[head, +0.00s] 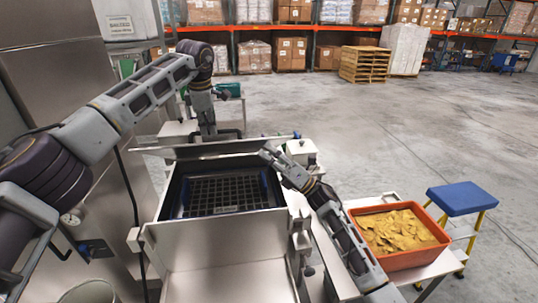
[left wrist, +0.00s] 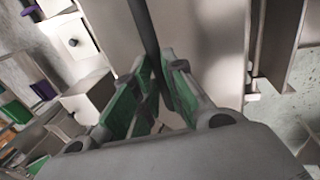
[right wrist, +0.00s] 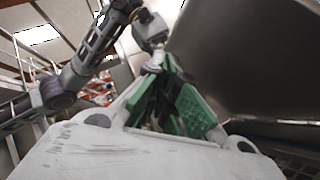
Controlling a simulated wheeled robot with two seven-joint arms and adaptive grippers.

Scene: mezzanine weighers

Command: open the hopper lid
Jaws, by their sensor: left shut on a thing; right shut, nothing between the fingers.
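The hopper (head: 225,243) stands open in front of me, with a dark grid (head: 215,192) inside. Its metal lid (head: 232,147) is raised at the back and shows nearly edge-on. My left gripper (head: 209,134) is at the lid's far side, partly hidden. In the left wrist view its green fingers are shut on a dark bar (left wrist: 146,28), apparently the lid's handle, beside a pale metal panel. My right gripper (head: 268,151) is shut and empty at the hopper's back right, near the lid. In the right wrist view the lid (right wrist: 250,55) is a broad grey panel beside its fingers (right wrist: 165,105).
An orange tub (head: 432,249) of yellowish material stands on a bench at right, beside a blue-topped step stool (head: 462,197). A tall metal cabinet (head: 75,80) stands close at left. Pallet racks line the back.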

